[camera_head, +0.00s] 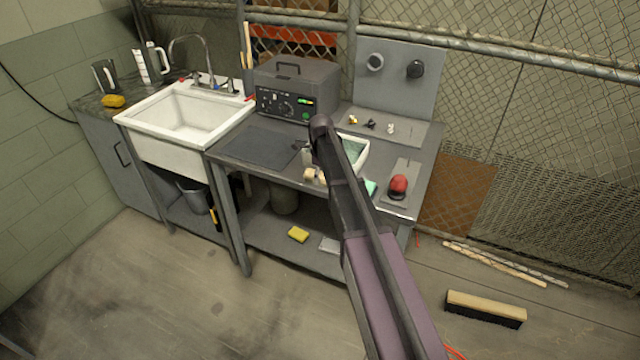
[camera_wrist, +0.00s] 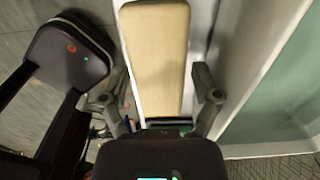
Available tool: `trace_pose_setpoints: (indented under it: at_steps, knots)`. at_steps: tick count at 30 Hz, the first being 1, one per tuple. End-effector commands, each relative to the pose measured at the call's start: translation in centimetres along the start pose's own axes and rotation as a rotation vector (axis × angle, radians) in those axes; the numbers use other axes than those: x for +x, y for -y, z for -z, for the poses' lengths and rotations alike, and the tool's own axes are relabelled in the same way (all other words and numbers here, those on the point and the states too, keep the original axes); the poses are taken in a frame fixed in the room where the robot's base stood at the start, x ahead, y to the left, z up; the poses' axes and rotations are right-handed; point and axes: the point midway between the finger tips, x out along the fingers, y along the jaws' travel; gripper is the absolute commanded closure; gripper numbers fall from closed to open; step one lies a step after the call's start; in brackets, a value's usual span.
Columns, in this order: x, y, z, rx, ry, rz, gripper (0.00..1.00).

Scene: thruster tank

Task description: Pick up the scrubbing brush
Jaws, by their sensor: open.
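The scrubbing brush (camera_wrist: 155,55) shows in the wrist view as a long, pale wooden back with rounded corners. Its length runs away from my gripper, beside the white wall of a tray. My gripper (camera_wrist: 162,88) is open, with one finger at each side of the brush's near end. I cannot tell whether the fingers touch it. In the head view, small tan parts of the brush (camera_head: 309,174) show at the workbench's front edge, largely hidden by my arm. Its bristles are not clearly visible.
A white tray (camera_wrist: 245,60) with greenish contents is close to the right of the brush. The workbench (camera_head: 228,175) also holds a grey control box (camera_head: 298,90) and a red-topped object (camera_head: 398,187). A wooden-backed broom head (camera_head: 485,308) lies on the floor.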

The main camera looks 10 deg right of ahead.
Motion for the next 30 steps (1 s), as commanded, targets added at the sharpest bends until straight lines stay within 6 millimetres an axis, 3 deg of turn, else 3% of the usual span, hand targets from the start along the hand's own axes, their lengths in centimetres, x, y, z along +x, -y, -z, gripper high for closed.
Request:
trace_pose_setpoints:
  at_steps: [4, 23, 30]
  knots:
    - [0.77, 0.00, 0.00, 0.000, 0.000, 0.000, 0.20]
    - [0.76, -0.01, -0.02, 0.000, 0.000, 0.000, 0.20]
    - [0.76, -0.02, -0.04, -0.001, 0.000, 0.000, 0.88]
